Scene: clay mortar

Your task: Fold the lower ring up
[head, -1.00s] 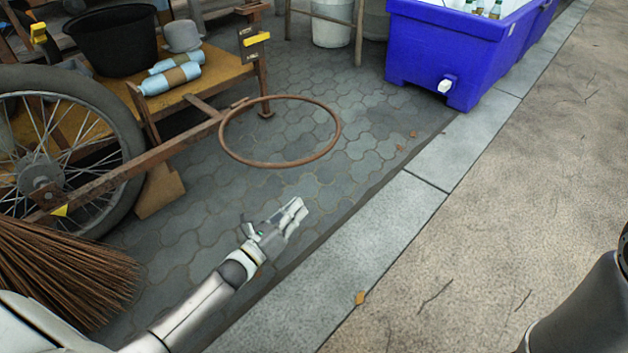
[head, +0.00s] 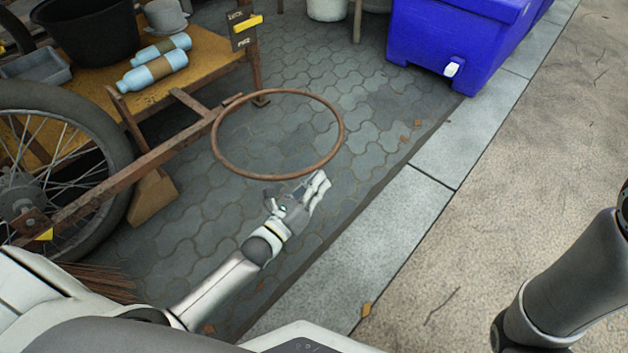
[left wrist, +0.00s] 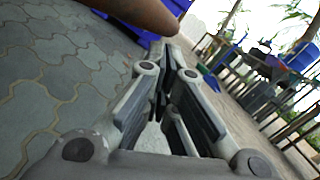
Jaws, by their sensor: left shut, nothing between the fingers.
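The lower ring (head: 277,177) is a thin rusty metal hoop. It is joined to the end of a rusty bar on the cart's side and sticks out level over the paving. My left gripper (head: 321,183) is shut and empty, at the near right side of the ring in the head view. In the left wrist view, a brown stretch of the ring (left wrist: 142,14) crosses the top, just beyond the shut fingertips (left wrist: 167,48). I cannot tell whether they touch. My right arm shows at the right edge of the head view, but its gripper does not.
The wooden cart (head: 205,65) carries a black bucket (head: 88,38) and blue bottles (head: 152,72), with a spoked wheel (head: 60,170) at left. A blue cooler (head: 440,45) stands at the back.

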